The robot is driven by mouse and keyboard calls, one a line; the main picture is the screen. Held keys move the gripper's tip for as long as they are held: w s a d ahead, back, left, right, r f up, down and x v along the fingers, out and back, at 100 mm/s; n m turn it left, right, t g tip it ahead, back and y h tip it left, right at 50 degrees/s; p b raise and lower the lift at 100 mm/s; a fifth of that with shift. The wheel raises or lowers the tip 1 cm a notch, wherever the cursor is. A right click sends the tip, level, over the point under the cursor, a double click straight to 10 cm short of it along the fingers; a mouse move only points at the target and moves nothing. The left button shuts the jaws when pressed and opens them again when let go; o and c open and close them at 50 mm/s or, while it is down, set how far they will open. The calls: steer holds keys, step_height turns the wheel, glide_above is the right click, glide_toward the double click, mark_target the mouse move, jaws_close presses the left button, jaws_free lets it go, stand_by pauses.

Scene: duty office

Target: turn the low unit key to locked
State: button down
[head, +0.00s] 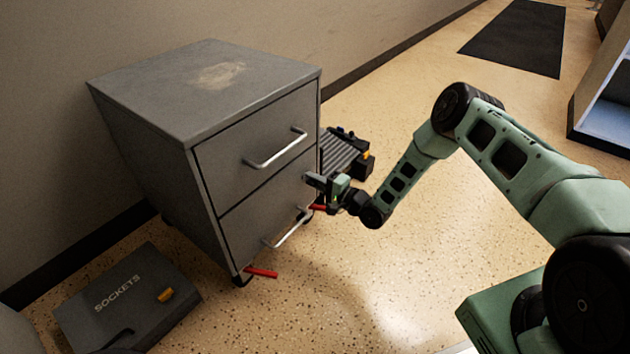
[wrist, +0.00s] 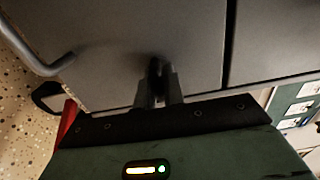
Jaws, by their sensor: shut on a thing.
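The low unit is a grey two-drawer cabinet (head: 150,130) against the wall. My gripper (head: 314,182) is at the right side of its front, near the top of the lower drawer (head: 255,215). In the wrist view my gripper (wrist: 157,88) has its fingers close together against the grey drawer face (wrist: 110,45), shut on a small dark thing (wrist: 155,66), which looks like the key. The fingers cover most of it, and its turn angle cannot be told. In the head view the key is hidden by my gripper.
Bar handles (head: 275,150) stick out from both drawers. A red bar (head: 262,272) lies low by the cabinet's front corner. A dark ribbed object (head: 342,155) stands beyond the cabinet. A grey sockets case (head: 125,300) lies at left. The floor in front is clear.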

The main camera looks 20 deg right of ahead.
steer(key=c, duration=1.5)
jaws_free()
steer(key=p+v, duration=0.6)
steer(key=v, duration=1.1)
steer(key=shift+s, duration=0.2)
steer(key=shift+d, duration=0.1)
